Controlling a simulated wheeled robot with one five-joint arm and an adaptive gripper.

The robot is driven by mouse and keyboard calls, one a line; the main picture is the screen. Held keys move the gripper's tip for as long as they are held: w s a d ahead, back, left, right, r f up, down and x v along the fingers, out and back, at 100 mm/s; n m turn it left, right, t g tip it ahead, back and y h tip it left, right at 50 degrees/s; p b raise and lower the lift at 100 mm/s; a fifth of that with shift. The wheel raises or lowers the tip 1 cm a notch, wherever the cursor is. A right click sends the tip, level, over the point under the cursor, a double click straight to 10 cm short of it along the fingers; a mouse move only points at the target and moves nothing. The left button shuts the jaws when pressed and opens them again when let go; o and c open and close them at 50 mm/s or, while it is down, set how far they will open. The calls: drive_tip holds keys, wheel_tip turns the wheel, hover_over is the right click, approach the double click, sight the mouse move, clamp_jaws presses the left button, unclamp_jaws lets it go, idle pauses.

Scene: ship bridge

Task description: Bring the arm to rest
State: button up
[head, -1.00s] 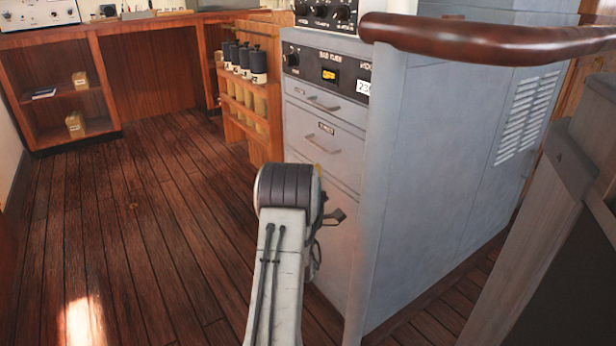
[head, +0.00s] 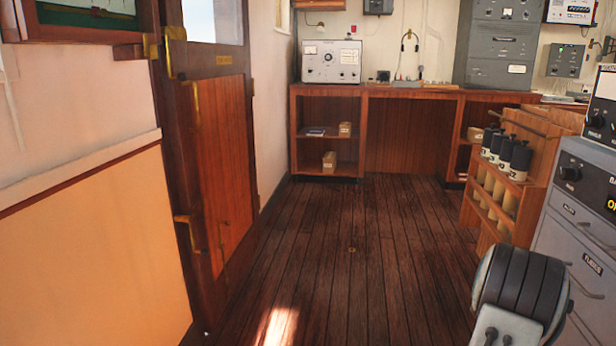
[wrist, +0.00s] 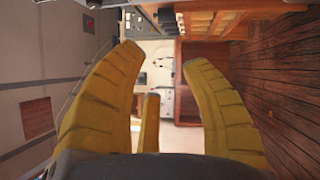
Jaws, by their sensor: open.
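My gripper (wrist: 163,56) shows in the wrist view with its yellow fingers spread apart and nothing between them. A shorter yellow finger stands low between the two larger ones. Past the fingers, the wrist view shows the room turned sideways. In the head view only part of my arm (head: 518,285) shows, a dark ribbed joint on a pale link at the lower right. The gripper itself is hidden from the head view.
A grey drawer cabinet (head: 585,235) stands at the right, close by my arm. A wooden rack (head: 487,205) holds several dark-topped cylinders. A wooden door (head: 218,165) is on the left. A wooden counter (head: 410,93) spans the back. The plank floor (head: 350,270) between is clear.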

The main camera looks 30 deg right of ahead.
drive_tip(key=w+a+r+m+t+y+p, duration=0.2)
drive_tip(key=w+a+r+y+p, duration=0.6)
drive_tip(key=w+a+r, duration=0.45)
drive_tip(key=w+a+r+m+y+p, duration=0.1)
drive_tip(key=a+r+y+p, duration=0.1)
drive_tip(key=a+r+p, duration=0.45)
drive_tip(key=w+a+r+y+p, duration=0.15)
drive_tip(key=a+p, duration=0.25)
drive_tip(key=a, duration=0.6)
drive_tip(key=s+a+r+m+g+y+p, duration=0.1)
drive_tip(key=s+a+r+g+y+p, duration=0.15)
drive_tip(key=s+a+p, duration=0.4)
drive_tip(key=s+a+r+m+g+y+p, duration=0.1)
drive_tip(key=s+a+r+y+p, duration=0.2)
drive_tip(key=a, duration=0.6)
drive_tip(key=s+a+r+m+g+p, duration=0.1)
drive_tip(key=s+a+r+p, duration=0.2)
drive_tip(key=s+a, duration=0.1)
drive_tip(key=s+a+r+g+y+p, duration=0.1)
drive_tip(key=s+a+r+g+p, duration=0.1)
drive_tip(key=s, duration=0.5)
drive_tip(key=shift+s+a+r+m+p, duration=0.35)
drive_tip(key=shift+a+r+p, duration=0.25)
drive_tip(key=shift+a+p, duration=0.3)
drive_tip(key=shift+w+a, duration=0.1)
